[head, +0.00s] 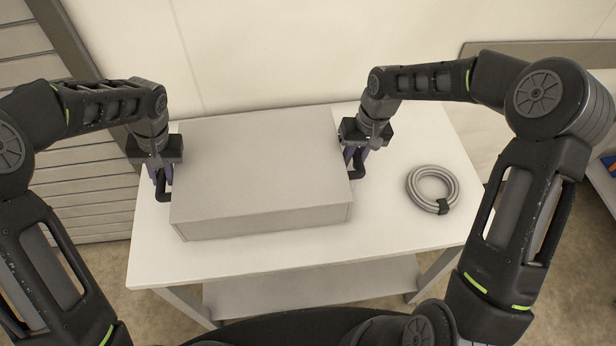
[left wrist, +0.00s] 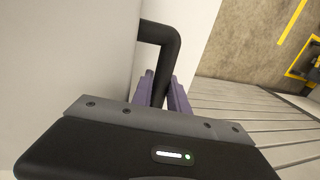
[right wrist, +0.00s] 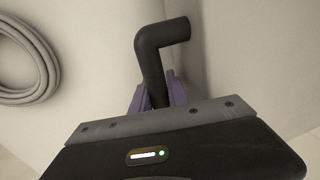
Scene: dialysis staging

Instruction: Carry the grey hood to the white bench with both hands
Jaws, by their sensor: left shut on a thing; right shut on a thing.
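The grey hood (head: 258,165) is a box with a black handle on each side. It is at the white bench (head: 400,232), over the left and middle of its top; I cannot tell whether its underside touches the bench. My left gripper (head: 161,178) is shut on the hood's left handle, and the left wrist view shows the handle (left wrist: 163,40) between its purple fingers. My right gripper (head: 356,163) is shut on the right handle, and the right wrist view shows that handle (right wrist: 150,55) between its fingers.
A coiled grey hose (head: 432,188) lies on the bench to the right of the hood. The bench has a lower shelf (head: 310,288). A slatted panel (head: 80,190) stands to the left, and a pale wall is behind. The bench's front right top is clear.

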